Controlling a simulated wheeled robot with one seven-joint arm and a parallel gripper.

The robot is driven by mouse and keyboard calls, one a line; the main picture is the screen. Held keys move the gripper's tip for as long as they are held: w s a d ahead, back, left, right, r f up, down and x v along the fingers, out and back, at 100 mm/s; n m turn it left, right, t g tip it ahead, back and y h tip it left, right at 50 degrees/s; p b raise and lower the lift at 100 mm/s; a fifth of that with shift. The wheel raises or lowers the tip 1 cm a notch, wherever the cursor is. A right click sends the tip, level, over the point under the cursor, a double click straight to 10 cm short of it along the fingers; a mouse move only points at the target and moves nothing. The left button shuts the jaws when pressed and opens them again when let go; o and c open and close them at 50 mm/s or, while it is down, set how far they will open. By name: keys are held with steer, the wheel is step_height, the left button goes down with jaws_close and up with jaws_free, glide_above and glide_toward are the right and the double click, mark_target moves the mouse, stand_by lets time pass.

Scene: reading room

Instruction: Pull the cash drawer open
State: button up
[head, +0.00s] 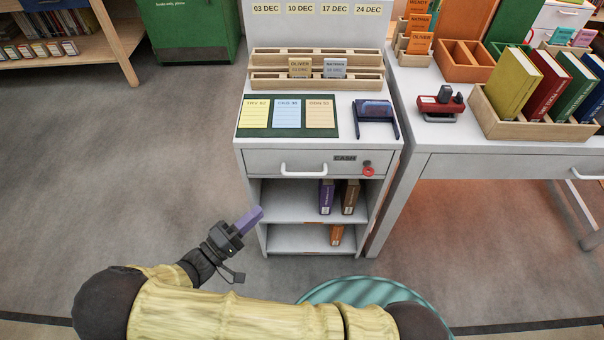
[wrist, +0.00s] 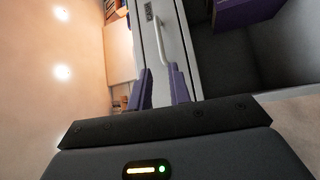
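The cash drawer (head: 262,162) is shut in the grey cabinet, under its top. Its front carries a white bar handle (head: 304,170), a CASH label (head: 345,158) and a lock with a red tag (head: 368,170). My gripper (head: 258,212) is in front of the cabinet's left side, lower than the handle and left of it, apart from it. In the wrist view my gripper (wrist: 163,78) shows two purple fingers spread with nothing held between them.
Open shelves (head: 285,200) with several books lie under the drawer. A date-stamp-like blue item (head: 375,112) and cards on a green mat (head: 287,132) are on top. A desk (head: 510,165) stands close on the right. The floor (head: 150,150) to the left is clear.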

mark_target(302, 174)
steer(key=b+x, duration=0.2)
steer(key=x, duration=1.4)
steer(key=shift+w+d+r, duration=0.15)
steer(key=shift+w+d, duration=0.05)
steer(key=shift+d, duration=0.1)
jaws_close()
